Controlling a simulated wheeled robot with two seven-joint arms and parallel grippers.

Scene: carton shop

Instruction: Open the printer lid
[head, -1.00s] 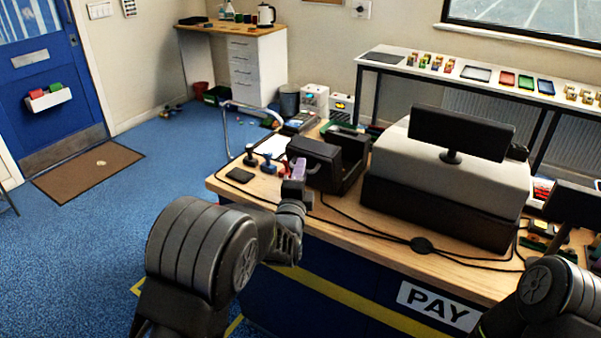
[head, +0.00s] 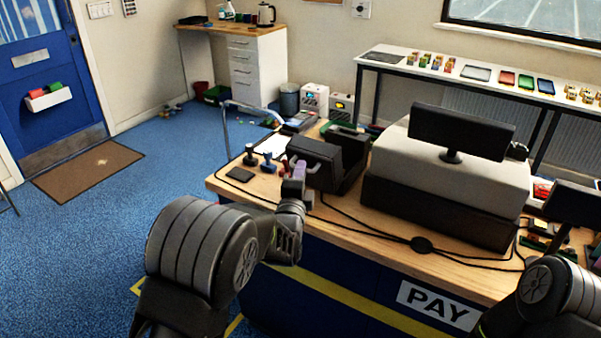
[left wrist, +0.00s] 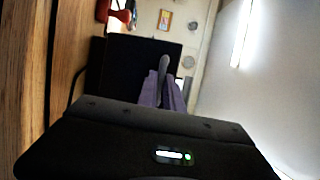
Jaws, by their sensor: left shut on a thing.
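The black printer (head: 349,178) stands on the wooden counter, left of the till. Its dark front part, which looks like the lid (head: 321,153), carries a grey handle (head: 308,166). My left gripper (head: 298,171) is at the handle on the printer's near left side. In the left wrist view, its purple fingers (left wrist: 164,92) are closed around the grey handle (left wrist: 162,68), with the dark lid (left wrist: 120,70) behind. How far the lid is tilted is hard to tell.
The till with its monitor (head: 460,132) stands right of the printer. Dark cables with a round hub (head: 424,244) run along the front of the counter (head: 350,232), which is otherwise fairly clear.

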